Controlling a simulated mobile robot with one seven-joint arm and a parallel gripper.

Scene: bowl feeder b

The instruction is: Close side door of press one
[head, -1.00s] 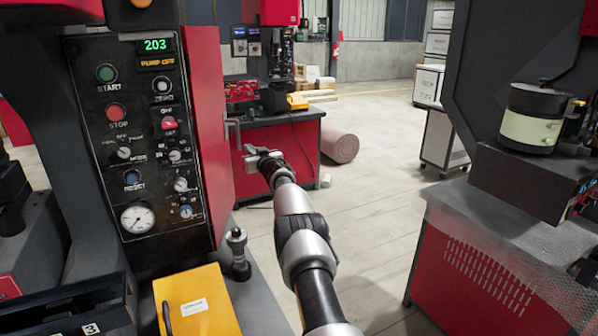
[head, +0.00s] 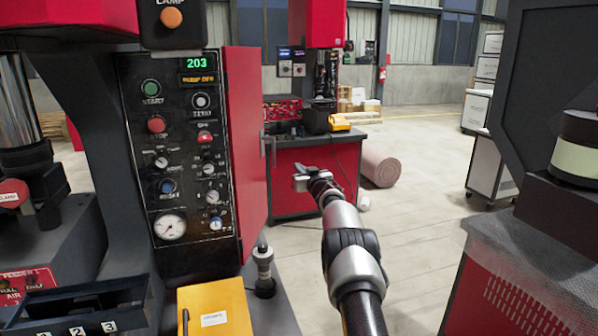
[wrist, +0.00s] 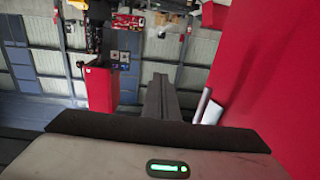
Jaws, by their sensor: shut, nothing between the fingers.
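The press (head: 110,120) stands at the left with its black control panel (head: 185,125). The side door (head: 246,135) is a red panel beside the control panel, standing at an angle to it. Its upright metal handle (head: 269,150) is near the far edge. I cannot tell exactly how far the door is open. My gripper (head: 300,181) is shut and empty, to the right of the handle and a little lower, apparently apart from it. In the wrist view, the shut fingers (wrist: 160,97) point forward, with the pale handle (wrist: 203,105) and red door (wrist: 275,75) on their right.
A yellow box (head: 215,305) and a small post (head: 263,270) are at the press's front. A red workbench (head: 315,165) and a rolled mat (head: 381,165) stand beyond my gripper. A machine on a red mesh base (head: 520,290) is at right. Open floor (head: 430,180) lies between.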

